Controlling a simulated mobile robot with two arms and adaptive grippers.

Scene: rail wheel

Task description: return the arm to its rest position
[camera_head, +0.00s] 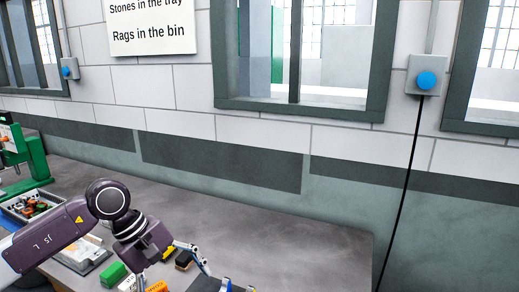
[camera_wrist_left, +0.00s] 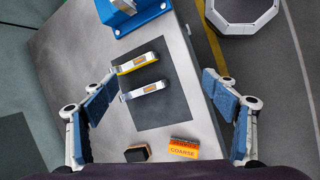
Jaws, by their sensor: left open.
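My left arm comes in from the left in the head view, over the grey bench (camera_head: 300,235). Its gripper (camera_head: 214,280) is low in the picture, partly cut off by the bottom edge. In the left wrist view the left gripper (camera_wrist_left: 160,78) has its blue-padded fingers wide apart, with nothing between them. Below it on the bench lie a dark mat (camera_wrist_left: 160,111), a yellow-and-metal bar (camera_wrist_left: 137,63) and a blue-and-metal bar (camera_wrist_left: 145,91). My right gripper is not in view.
An orange block marked COARSE (camera_wrist_left: 183,149) and a dark block (camera_wrist_left: 137,153) lie near the gripper. A blue fixture (camera_wrist_left: 132,15) is on the bench. A green machine (camera_head: 32,160) and a parts tray (camera_head: 14,213) stand left. The bench's right part is clear.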

